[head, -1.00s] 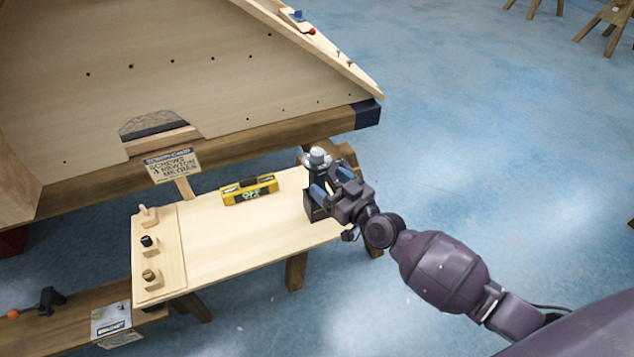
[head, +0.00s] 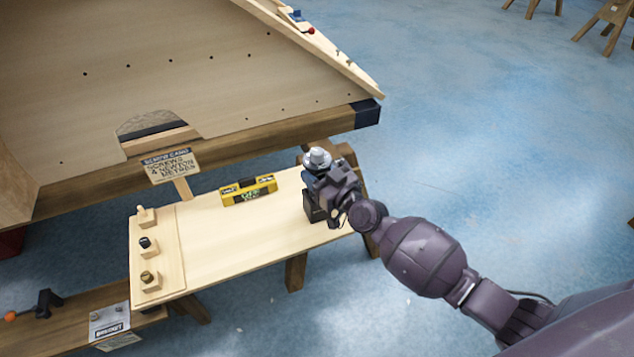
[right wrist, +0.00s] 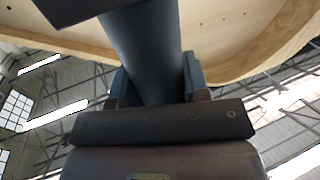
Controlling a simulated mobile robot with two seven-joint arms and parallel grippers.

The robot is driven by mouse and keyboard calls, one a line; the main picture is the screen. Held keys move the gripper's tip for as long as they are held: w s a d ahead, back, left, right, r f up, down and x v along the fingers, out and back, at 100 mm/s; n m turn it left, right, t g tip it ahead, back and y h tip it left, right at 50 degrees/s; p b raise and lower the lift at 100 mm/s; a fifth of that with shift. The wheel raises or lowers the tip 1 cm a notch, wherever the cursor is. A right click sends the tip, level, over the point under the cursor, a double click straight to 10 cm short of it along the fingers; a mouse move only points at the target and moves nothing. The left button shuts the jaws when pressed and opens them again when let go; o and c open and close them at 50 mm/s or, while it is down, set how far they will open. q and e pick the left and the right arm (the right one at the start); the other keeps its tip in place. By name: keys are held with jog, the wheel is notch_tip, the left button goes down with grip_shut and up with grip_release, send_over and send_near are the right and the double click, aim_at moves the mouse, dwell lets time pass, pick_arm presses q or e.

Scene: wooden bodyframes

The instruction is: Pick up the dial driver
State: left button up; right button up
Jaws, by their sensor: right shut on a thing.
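The dial driver (head: 317,158) stands upright at the right end of the small wooden bench, with a silver round top and a dark block-like base. My right gripper (head: 328,183) comes in from the right and is shut on its dark body, below the silver top. In the right wrist view, the driver's dark cylinder (right wrist: 143,50) runs up between the two fingers. The base still appears to be at the bench top; I cannot tell whether it touches. My left gripper is not in view.
The small bench (head: 225,235) holds a yellow tool (head: 248,190) mid-top and a strip with several pegged blocks (head: 150,245) at left. A sign (head: 170,165) stands behind. A large wooden frame (head: 200,90) rises at the back. Open blue floor (head: 500,150) lies right.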

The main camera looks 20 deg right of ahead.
jog(key=shift+r, duration=0.1)
jog(key=shift+c, duration=0.7)
jog(key=shift+r, duration=0.1)
